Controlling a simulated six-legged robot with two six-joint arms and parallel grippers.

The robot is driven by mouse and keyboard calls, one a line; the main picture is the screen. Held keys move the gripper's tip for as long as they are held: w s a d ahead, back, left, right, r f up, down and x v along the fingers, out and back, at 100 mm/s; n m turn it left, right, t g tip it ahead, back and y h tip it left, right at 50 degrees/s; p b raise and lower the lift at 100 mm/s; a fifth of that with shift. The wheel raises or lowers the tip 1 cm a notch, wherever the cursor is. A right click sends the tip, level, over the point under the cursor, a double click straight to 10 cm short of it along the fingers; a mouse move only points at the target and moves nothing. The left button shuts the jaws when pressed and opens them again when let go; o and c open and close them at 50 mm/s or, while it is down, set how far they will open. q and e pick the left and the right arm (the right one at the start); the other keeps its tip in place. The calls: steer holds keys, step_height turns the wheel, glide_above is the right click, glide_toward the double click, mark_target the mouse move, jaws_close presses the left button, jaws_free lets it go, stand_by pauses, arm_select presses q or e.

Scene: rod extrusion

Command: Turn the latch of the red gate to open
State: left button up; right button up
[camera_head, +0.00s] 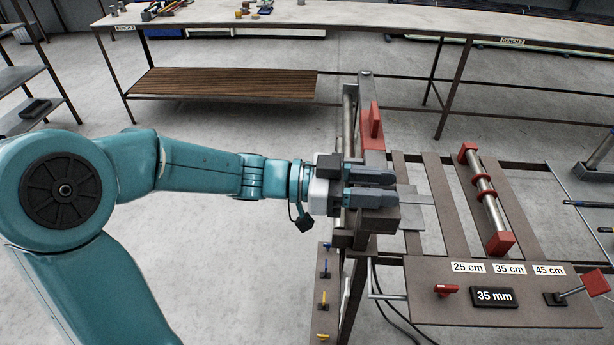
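A red plate with an upright red handle (374,120) stands on the machine frame at the upper middle; it may be the red gate, but I cannot make out its latch for sure. A metal rod with red end blocks (484,198) lies across the slats to the right. My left gripper (396,188) reaches in from the left, its two grey fingers pointing right with a gap between them. It is below and slightly right of the red plate, over a dark block (374,220). Nothing is visibly held. My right gripper is not in view.
A front panel (450,312) holds a small red knob (446,290), a "35 mm" display (494,296) and a red lever (596,284). Length labels (508,269) sit above them. A long bench (270,20) stands behind. Open floor lies around the frame.

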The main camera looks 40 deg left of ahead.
arm_select(q)
steer(key=b+v, duration=0.3)
steer(key=v, duration=1.2)
steer(key=shift+a, duration=0.25)
steer(key=shift+s, duration=0.2)
